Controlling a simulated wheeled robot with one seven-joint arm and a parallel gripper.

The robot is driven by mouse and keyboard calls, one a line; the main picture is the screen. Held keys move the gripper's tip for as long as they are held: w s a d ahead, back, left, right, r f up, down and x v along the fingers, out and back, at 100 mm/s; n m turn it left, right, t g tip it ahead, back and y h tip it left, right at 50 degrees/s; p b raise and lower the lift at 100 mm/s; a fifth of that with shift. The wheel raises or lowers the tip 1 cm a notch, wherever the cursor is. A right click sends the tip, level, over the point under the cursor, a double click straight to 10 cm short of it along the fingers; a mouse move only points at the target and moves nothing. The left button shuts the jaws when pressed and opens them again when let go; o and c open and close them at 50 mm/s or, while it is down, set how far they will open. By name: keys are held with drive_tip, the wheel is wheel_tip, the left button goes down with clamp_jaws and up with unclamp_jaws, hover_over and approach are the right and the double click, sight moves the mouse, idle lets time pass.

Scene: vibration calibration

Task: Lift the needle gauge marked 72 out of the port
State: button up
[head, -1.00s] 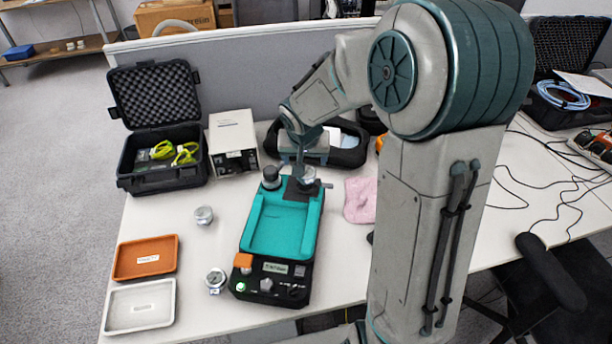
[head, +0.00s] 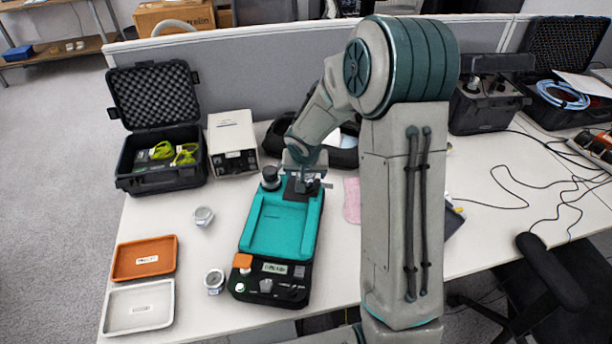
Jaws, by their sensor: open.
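The teal calibration unit (head: 283,228) stands on the table with a black panel and small display at its front. Its port is at the back right of the unit, under my gripper (head: 305,184). A gauge there is mostly hidden by the gripper; only a small piece (head: 314,186) shows, and I cannot read its marking. My gripper is open and reaches down over the port. I cannot tell whether its fingers touch the gauge. A dark round knob-like part (head: 270,177) stands at the unit's back left.
Two loose round gauges, one farther back (head: 203,216) and one nearer (head: 214,281), stand left of the unit. An orange tray (head: 122,274) and a white tray (head: 115,325) lie at the left edge. A black case (head: 140,176), a light box (head: 230,133) and a pink cloth (head: 352,203) lie around.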

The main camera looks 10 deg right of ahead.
drive_tip(key=c, duration=1.2)
drive_tip(key=shift+r, duration=0.15)
drive_tip(key=shift+r, duration=0.65)
wheel_tip(320, 180, up, 3)
drive_tip(key=shift+d+r+p, duration=0.1)
drive_tip(key=shift+r+p, duration=0.05)
drive_tip(key=shift+p, duration=0.15)
drive_tip(key=shift+s+d+r+p, duration=0.8)
drive_tip(key=shift+s+d+r, duration=0.1)
drive_tip(key=shift+d+r, duration=0.8)
drive_tip(key=shift+s+d+r+p, duration=0.85)
drive_tip(key=shift+d+r, duration=0.85)
drive_tip(key=shift+r, duration=0.05)
drive_tip(key=shift+s+d+r+p, duration=0.8)
drive_tip(key=shift+s+d+r, duration=0.1)
drive_tip(key=shift+d+r, duration=0.8)
